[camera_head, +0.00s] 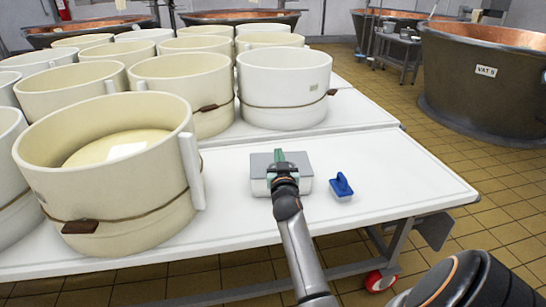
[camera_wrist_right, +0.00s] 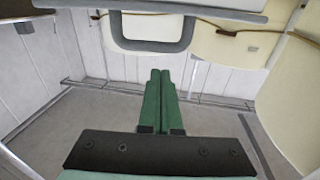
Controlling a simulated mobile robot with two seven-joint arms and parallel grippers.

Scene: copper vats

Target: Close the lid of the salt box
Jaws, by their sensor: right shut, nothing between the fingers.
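The salt box (camera_head: 307,184) is a low pale box on the white table in the head view. A flat grey part (camera_head: 260,163), which looks like its lid, shows at its top. My right gripper (camera_head: 279,156) is over the box and hides its middle, so I cannot tell how far the lid is open or whether the fingers touch it. In the right wrist view the green fingers (camera_wrist_right: 160,97) are shut together with nothing between them. A grey loop like a handle (camera_wrist_right: 150,46) shows beyond the fingertips. My left gripper is not in view.
A blue-handled object (camera_head: 341,186) stands on the table (camera_head: 400,180) just right of the box. A large cream tub (camera_head: 105,180) stands left, with several more tubs behind. The table's right end is clear. A copper vat (camera_head: 480,85) stands on the floor at right.

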